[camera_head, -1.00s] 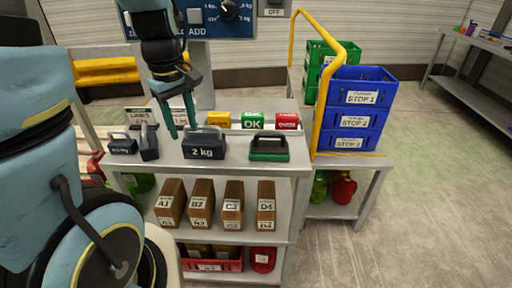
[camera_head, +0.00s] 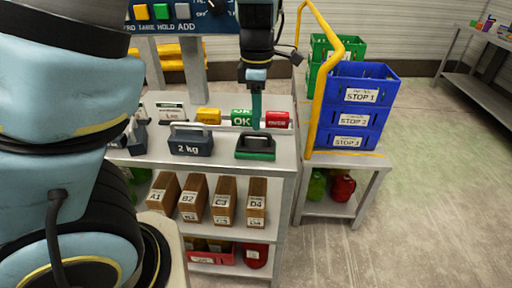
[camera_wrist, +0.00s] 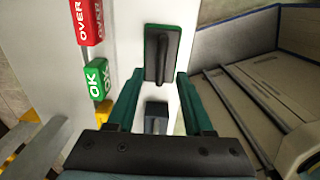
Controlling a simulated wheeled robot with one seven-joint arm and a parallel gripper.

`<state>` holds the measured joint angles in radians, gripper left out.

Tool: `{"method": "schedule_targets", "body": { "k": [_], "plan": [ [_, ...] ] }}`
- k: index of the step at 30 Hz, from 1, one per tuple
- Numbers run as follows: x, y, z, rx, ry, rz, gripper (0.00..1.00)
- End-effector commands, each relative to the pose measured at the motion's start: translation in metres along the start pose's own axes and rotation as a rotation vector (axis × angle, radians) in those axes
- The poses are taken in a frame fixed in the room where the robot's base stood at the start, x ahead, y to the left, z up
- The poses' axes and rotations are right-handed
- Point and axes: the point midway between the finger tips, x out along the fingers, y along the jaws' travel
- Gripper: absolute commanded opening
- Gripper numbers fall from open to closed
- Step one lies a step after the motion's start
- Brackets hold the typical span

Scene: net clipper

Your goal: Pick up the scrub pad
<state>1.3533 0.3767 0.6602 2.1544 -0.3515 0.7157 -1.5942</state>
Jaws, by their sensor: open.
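The scrub pad (camera_head: 256,154) is green with a black handle on top. It lies on the top shelf of the grey cart, near its right front edge. In the wrist view the scrub pad (camera_wrist: 152,62) shows just beyond my fingertips. My gripper (camera_head: 257,124) points down above and slightly behind the pad in the head view. Its two green fingers (camera_wrist: 159,78) are open, with nothing held between them. The gap between fingertips and pad height cannot be told exactly.
A 2 kg weight (camera_head: 190,147) stands left of the pad. Yellow, green OK (camera_head: 241,118) and red blocks (camera_head: 277,119) stand behind it. A yellow rail (camera_head: 318,80) and stacked blue crates (camera_head: 351,110) are to the right. Labelled brown boxes (camera_head: 225,200) fill the shelf below.

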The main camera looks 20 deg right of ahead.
Motion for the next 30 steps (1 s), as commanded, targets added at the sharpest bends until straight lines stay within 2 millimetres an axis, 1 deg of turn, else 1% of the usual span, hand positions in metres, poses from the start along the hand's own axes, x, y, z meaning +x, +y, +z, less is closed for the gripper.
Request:
{"method": "schedule_targets", "body": {
  "k": [1,8,13,16,19,25,26,30],
  "plan": [
    [0.007,0.000,-0.001,-0.002,0.002,-0.002,0.52],
    [0.023,-0.001,-0.002,-0.001,0.002,-0.002,0.52],
    [0.049,-0.003,-0.004,-0.002,0.003,-0.003,0.52],
    [0.060,-0.002,-0.003,-0.001,0.001,-0.002,0.52],
    [0.065,-0.002,-0.003,0.000,0.000,0.000,0.52],
    [0.066,-0.002,-0.003,0.001,0.000,0.000,0.52],
    [0.066,-0.002,-0.003,0.001,0.000,0.000,0.49],
    [0.065,-0.002,-0.003,0.001,0.000,0.000,0.34]
  ]
}}
